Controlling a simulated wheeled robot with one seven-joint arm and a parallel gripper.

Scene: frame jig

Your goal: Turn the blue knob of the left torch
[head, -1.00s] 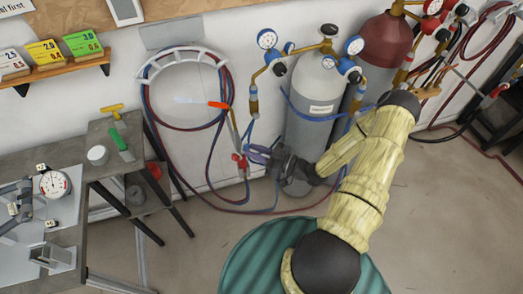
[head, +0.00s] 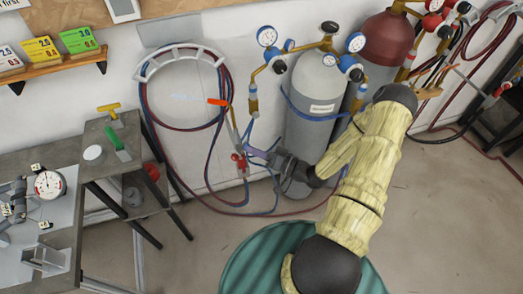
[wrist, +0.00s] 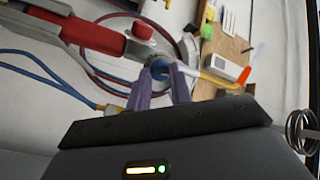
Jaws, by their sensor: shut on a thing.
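The left torch (head: 238,160) hangs by the wall hoses, with a red knob and an orange tip (head: 217,102). In the wrist view its red and grey body (wrist: 95,36) is at the upper left, with the red knob (wrist: 142,30) on top. The blue knob (wrist: 158,69) sits at the middle, between the purple fingertips of my gripper (wrist: 158,78). My gripper is shut on the blue knob. In the head view my gripper (head: 251,150) reaches in from the right, and the blue knob is hidden by the fingers.
Red and blue hoses loop from a wall hanger (head: 183,54). A workbench (head: 105,165) is at the left, and a green drum (head: 260,260) is in front.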

